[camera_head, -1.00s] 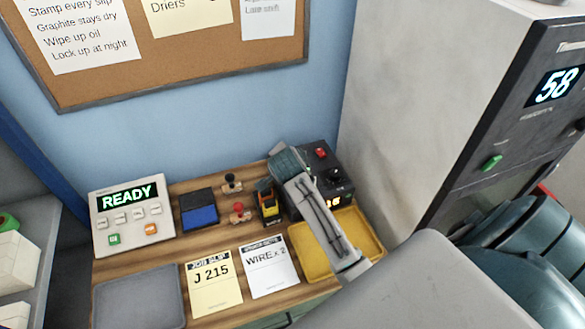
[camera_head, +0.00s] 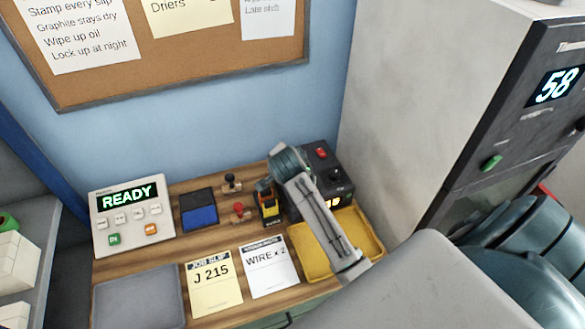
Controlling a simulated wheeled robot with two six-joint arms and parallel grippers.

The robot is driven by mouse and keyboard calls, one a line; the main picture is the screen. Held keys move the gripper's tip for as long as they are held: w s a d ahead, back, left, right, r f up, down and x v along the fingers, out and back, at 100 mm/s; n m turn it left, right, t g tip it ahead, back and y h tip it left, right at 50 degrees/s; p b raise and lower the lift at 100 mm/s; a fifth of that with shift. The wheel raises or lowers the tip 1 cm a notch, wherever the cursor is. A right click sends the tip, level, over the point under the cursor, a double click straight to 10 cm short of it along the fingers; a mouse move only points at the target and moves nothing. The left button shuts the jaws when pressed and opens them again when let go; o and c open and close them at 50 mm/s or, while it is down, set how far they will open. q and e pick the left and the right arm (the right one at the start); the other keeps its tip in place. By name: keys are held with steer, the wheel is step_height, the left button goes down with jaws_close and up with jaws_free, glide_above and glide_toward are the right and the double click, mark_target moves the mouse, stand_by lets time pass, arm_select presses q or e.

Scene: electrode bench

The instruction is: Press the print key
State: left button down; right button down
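A pale label machine (camera_head: 133,217) stands at the left of the wooden bench, its display (camera_head: 127,196) reading READY. Under the display is a row of small white keys. Below them are a green key (camera_head: 114,240) and an orange key (camera_head: 151,229); their markings are too small to read surely, so I cannot tell which is the print key. My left gripper is not in view.
A blue ink pad (camera_head: 199,212), a black-knobbed stamp (camera_head: 231,183), a red-knobbed stamp (camera_head: 239,211) and a yellow-and-black stamp (camera_head: 269,207) stand mid-bench. A dark control box (camera_head: 321,153), yellow tray (camera_head: 374,236), grey tray (camera_head: 140,295) and two paper slips (camera_head: 214,288) surround them.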

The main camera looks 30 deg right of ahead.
steer(key=shift+f, duration=0.15)
steer(key=shift+s+f, duration=0.1)
steer(key=shift+f, duration=0.2)
steer(key=shift+s+a+f+b, duration=0.1)
steer(key=shift+a+f+b, duration=0.05)
steer(key=shift+f, duration=0.25)
steer(key=shift+s+a+f+b, duration=0.1)
steer(key=shift+f+b, duration=0.05)
steer(key=shift+f, duration=0.25)
stand_by(1.0)
steer(key=shift+w+d+r+p, duration=0.2)
steer(key=shift+d+r+p, duration=0.05)
steer(key=shift+r+p, duration=0.4)
steer(key=shift+w+d+r, duration=0.2)
steer(key=shift+d+r, duration=0.1)
steer(key=shift+d, duration=0.05)
steer(key=shift+r, duration=0.15)
